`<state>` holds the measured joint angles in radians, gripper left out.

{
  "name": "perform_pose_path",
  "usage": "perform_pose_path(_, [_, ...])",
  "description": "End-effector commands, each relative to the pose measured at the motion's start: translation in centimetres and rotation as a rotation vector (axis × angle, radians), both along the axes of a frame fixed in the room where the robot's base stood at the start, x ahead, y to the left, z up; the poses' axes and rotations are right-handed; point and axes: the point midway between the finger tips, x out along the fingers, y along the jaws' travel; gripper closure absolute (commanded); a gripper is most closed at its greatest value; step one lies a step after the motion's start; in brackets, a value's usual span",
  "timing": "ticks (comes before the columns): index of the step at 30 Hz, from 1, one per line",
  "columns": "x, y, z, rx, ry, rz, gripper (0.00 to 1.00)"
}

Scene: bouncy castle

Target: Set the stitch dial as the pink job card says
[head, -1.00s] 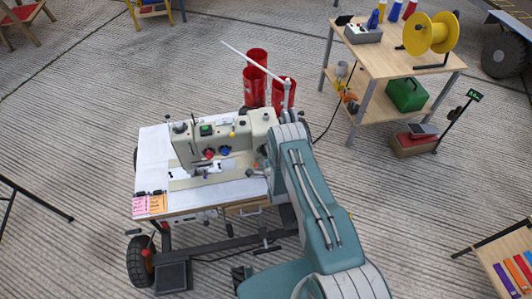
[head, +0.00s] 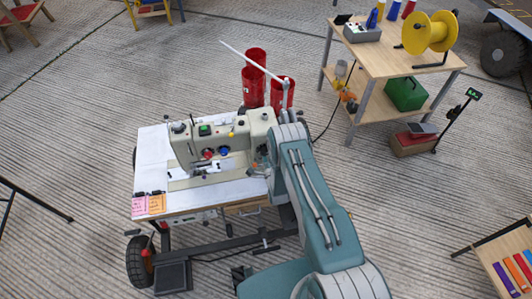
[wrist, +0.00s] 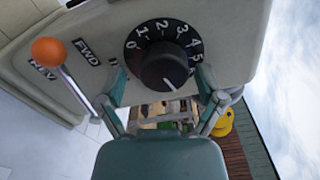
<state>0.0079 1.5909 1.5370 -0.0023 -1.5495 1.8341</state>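The stitch dial (wrist: 163,68) is a black knob on a numbered black plate on the cream sewing machine (wrist: 235,30), in the wrist view. Numbers 0 to 5 show around its top and right side. A white pointer line lies on the knob's lower part, away from these numbers. My gripper (wrist: 162,82) is open, with one teal finger on each side of the knob and gaps visible beside it. Any marks behind the fingers are hidden. The pink job card (head: 139,204) lies at the front left of the white sewing table (head: 150,160); its writing is too small to read.
An orange card (head: 156,203) lies beside the pink one. An orange-tipped lever (wrist: 48,51) with REV and FWD labels is left of the dial. Red cylinders (head: 255,75) stand behind the machine. A wooden workbench (head: 385,62) stands at the upper right.

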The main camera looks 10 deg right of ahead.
Motion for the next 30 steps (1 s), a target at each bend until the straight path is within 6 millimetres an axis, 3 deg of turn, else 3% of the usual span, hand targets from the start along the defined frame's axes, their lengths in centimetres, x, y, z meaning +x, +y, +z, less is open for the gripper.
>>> perform_pose_path(11, [-0.6, 0.2, 0.2, -0.002, -0.004, 0.004, 0.11])
perform_pose_path(24, [-9.0, 0.1, 0.1, -0.001, -0.001, 0.003, 0.11])
perform_pose_path(30, [-11.5, 0.1, 0.0, -0.001, -0.001, 0.002, 0.11])
